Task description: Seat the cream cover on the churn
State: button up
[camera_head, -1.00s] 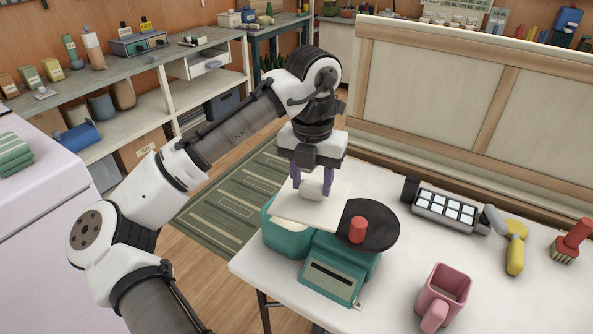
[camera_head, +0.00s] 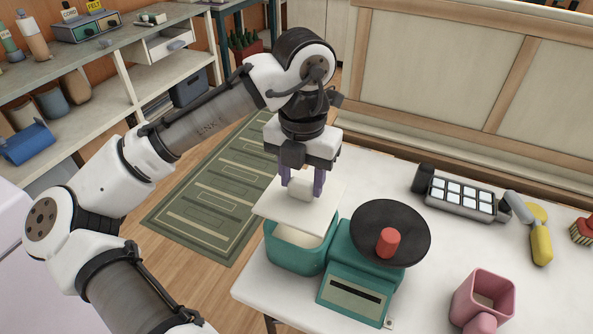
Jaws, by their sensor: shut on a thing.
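The cream cover (camera_head: 283,212) is a flat square plate with a pale block-shaped knob (camera_head: 301,189) on top. My gripper (camera_head: 302,184) is shut on that knob, with one purple finger on each side. The churn (camera_head: 297,262) is a teal box, open at the top, joined to a teal body (camera_head: 354,284) with a black disc (camera_head: 399,226) and a red knob (camera_head: 388,243). The cover hangs over the back part of the churn's opening, apparently apart from its rim. The front of the opening shows pale inside; the back rim is hidden by the cover.
The white table (camera_head: 440,262) bears a pink mug (camera_head: 484,298) at the front right. A grey device with white keys (camera_head: 461,195) and a yellow-handled tool (camera_head: 540,240) lie at the right. A wooden-framed panel (camera_head: 450,75) stands behind the table.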

aim_at(302, 200)
jog(key=shift+d+r+p, duration=0.1)
jog(key=shift+p, duration=0.2)
jog(key=shift+f+b, duration=0.75)
jog(key=shift+f, duration=1.1)
jog(key=shift+f, duration=0.1)
jog(key=shift+f, duration=0.35)
jog(key=shift+f+b, duration=0.4)
jog(key=shift+f, duration=0.4)
dwell(0.5)
jog(key=o, duration=1.3)
jog(key=shift+c, duration=0.2)
jog(key=shift+r, duration=0.1)
